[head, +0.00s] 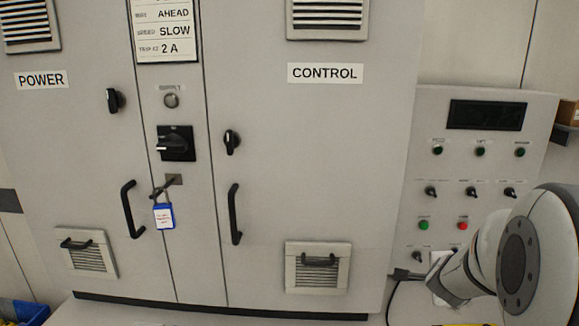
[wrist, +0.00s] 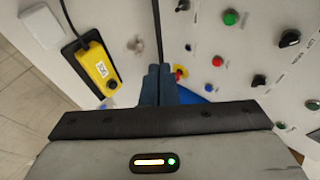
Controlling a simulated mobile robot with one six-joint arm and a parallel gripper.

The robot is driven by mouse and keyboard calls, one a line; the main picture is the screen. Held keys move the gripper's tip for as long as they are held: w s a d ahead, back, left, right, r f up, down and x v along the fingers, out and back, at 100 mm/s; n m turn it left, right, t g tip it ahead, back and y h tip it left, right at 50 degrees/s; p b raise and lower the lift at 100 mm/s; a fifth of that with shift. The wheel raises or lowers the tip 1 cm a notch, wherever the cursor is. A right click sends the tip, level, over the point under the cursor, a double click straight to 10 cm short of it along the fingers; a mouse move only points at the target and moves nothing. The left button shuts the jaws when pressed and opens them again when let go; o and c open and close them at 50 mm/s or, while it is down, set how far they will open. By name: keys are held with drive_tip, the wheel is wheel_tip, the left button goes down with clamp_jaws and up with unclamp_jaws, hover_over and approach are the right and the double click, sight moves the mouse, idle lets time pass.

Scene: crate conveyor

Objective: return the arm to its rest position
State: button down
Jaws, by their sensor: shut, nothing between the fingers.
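My gripper (wrist: 158,72) shows in the wrist view, its two dark blue fingers together with nothing between them. The fingers point at a pale panel (wrist: 215,25) with knobs and buttons; I cannot tell how far they are from it. In the head view part of my arm (head: 545,255) is at the lower right, in front of the grey control panel (head: 410,215). The gripper itself cannot be made out in the head view.
A grey cabinet (head: 270,200) with black handles fills the left and middle; a blue padlock (head: 164,216) hangs on it. A blue bin (head: 25,312) is at lower left. A yellow pendant (wrist: 98,68) hangs beside the fingers, near a red and yellow button (wrist: 181,71).

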drive_tip(key=s+a+r+n+g+y, duration=0.1)
drive_tip(key=s+a+n+y, duration=0.1)
drive_tip(key=s+a+n, duration=0.4)
drive_tip(key=s+a+r+n+g+y, duration=0.15)
drive_tip(key=a+n, duration=0.25)
drive_tip(key=a, duration=0.4)
drive_tip(key=s+a+n+g+y+p, duration=0.1)
drive_tip(key=s+a+n+g, duration=0.3)
drive_tip(key=s+n, duration=0.6)
drive_tip(key=s+a, duration=0.2)
drive_tip(key=s, duration=0.2)
drive_tip(key=shift+s+a+r+n, duration=0.15)
drive_tip(key=shift+s+r+n, duration=0.15)
drive_tip(key=shift+s+r, duration=0.1)
